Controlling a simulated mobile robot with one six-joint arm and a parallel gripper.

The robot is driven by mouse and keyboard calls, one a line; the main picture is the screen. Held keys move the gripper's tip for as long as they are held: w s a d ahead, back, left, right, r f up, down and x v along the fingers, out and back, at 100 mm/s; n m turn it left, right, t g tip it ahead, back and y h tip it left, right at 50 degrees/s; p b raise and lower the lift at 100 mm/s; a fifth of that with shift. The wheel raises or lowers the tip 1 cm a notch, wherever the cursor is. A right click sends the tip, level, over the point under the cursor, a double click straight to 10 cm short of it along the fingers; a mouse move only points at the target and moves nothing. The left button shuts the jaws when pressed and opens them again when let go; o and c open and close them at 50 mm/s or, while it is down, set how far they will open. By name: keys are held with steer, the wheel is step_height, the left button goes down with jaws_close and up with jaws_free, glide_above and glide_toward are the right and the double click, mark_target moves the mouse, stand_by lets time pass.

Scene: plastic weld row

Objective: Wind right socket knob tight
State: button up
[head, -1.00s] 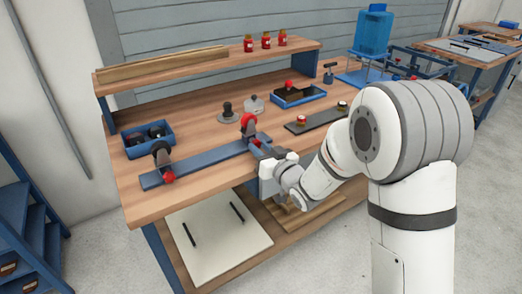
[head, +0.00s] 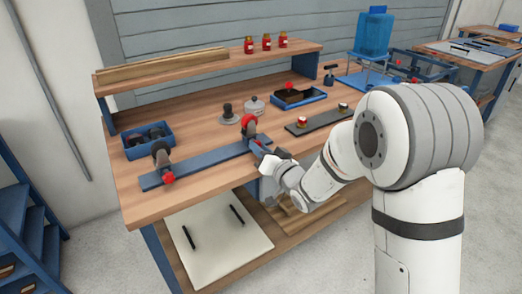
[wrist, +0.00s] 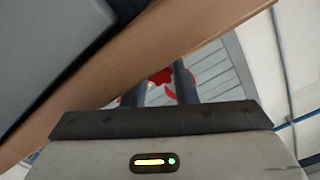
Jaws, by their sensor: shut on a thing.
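A long blue bar (head: 208,165) lies along the bench front with a dark round socket at each end. The right socket (head: 249,126) has a red upper part. My gripper (head: 257,144) is at the front of this socket, shut on its red knob, which the gripper mostly hides in the head view. In the wrist view the red knob (wrist: 160,77) shows between the two dark fingers of my gripper (wrist: 160,84). The left socket (head: 160,156) has its red knob (head: 168,177) in plain view. How tight the right knob is cannot be seen.
A blue bin (head: 148,146) with dark parts stands behind the left socket. A dark plate (head: 317,119) with two small red-and-white pieces lies to the right. Behind are a blue tray (head: 300,101) and a shelf (head: 210,68) with red jars. The bench's front edge runs close under my gripper.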

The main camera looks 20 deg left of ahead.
steer(key=o, duration=1)
steer(key=n+p, duration=0.2)
steer(key=n, duration=0.4)
steer(key=shift+r, duration=0.1)
steer(key=v, duration=0.8)
steer(key=w+d+f+m+h+b, duration=0.2)
steer(key=d+f+m+h+b, duration=0.1)
steer(key=d+f+h+b, duration=0.65)
steer(key=s+d+f+m+g+h+b, duration=0.1)
steer(key=s+d+f+g, duration=0.1)
steer(key=d, duration=0.4)
steer(key=s+d+f+m+g+h+b, duration=0.2)
steer(key=s+d+f, duration=0.2)
steer(key=d, duration=0.3)
steer(key=shift+m, duration=0.3)
